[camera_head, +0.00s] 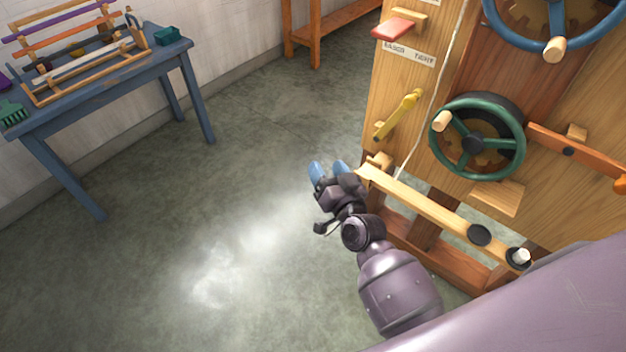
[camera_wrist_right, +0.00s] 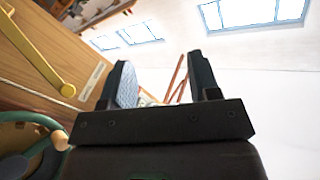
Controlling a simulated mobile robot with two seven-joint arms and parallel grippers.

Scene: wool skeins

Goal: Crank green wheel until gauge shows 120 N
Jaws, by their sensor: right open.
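The green wheel (camera_head: 478,136) is mounted on the wooden machine panel at the right of the head view, with a pale wooden crank knob (camera_head: 441,120) at its upper left. In the right wrist view the green rim (camera_wrist_right: 28,118) and the knob (camera_wrist_right: 60,140) show at the lower left. My right gripper (camera_head: 330,168) has blue fingertips and is left of the panel, clear of the wheel. It is open, with nothing between its fingers (camera_wrist_right: 160,85). I see no gauge in either view. My left gripper is not in view.
A yellow lever (camera_head: 398,114) and a red-topped peg (camera_head: 394,28) stick out of the panel left of the wheel. A blue-rimmed wheel (camera_head: 555,47) is above. A wooden bar (camera_head: 430,205) runs below. A blue table (camera_head: 95,85) stands far left; the floor between is clear.

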